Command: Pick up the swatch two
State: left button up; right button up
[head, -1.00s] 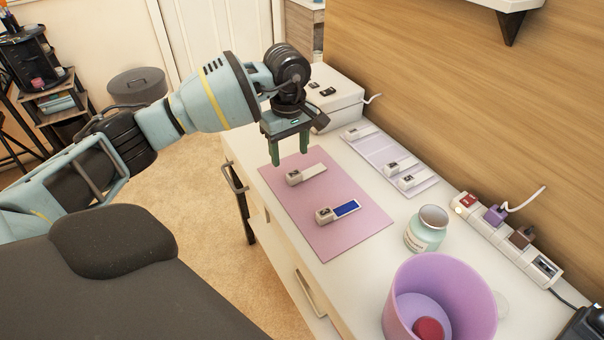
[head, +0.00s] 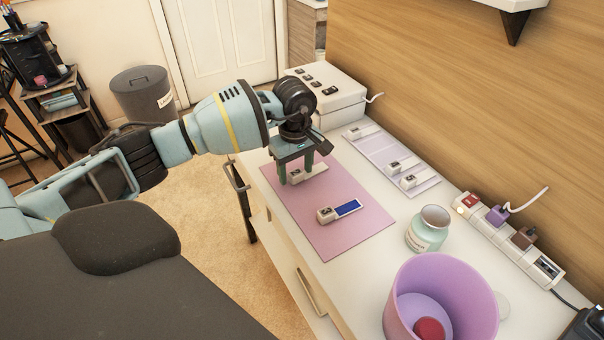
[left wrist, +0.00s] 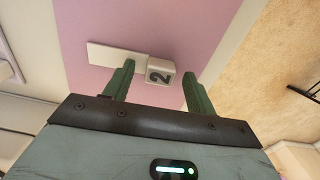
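Swatch two (head: 318,170) is a white strip with a small block at one end, lying on the pink mat (head: 325,240) in the head view. In the left wrist view the block (left wrist: 160,73) shows a dark "2", and the white strip (left wrist: 108,54) runs off to the left. My left gripper (head: 296,174) is open above the block, pointing down. In the left wrist view its fingers (left wrist: 158,76) are apart, with the block between their tips in the picture. I cannot tell whether either finger touches it. My right gripper is out of view.
A blue swatch (head: 347,208) lies nearer on the mat. Behind are a lilac rack (head: 383,152) with several white swatches and a white box (head: 338,105). A jar (head: 426,232), purple bin (head: 393,300) and power strip (head: 515,243) stand to the right.

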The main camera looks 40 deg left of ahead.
pick_arm(q)
jog(key=c, duration=1)
jog(key=shift+o, duration=0.2)
jog(key=shift+r, duration=0.15)
jog(key=shift+r, duration=0.6)
notch_tip(320, 180, up, 2)
jog(key=shift+s+d+r, duration=0.1)
jog(key=shift+s, duration=0.05)
jog(key=s+d, duration=0.3)
jog(key=s, duration=0.4)
jog(key=s+d+r, duration=0.1)
jog(key=s+d, duration=0.3)
jog(key=s, duration=0.2)
jog(key=shift+s+d+r, duration=0.15)
jog(key=shift+s+d, duration=0.1)
jog(key=shift+s, duration=0.15)
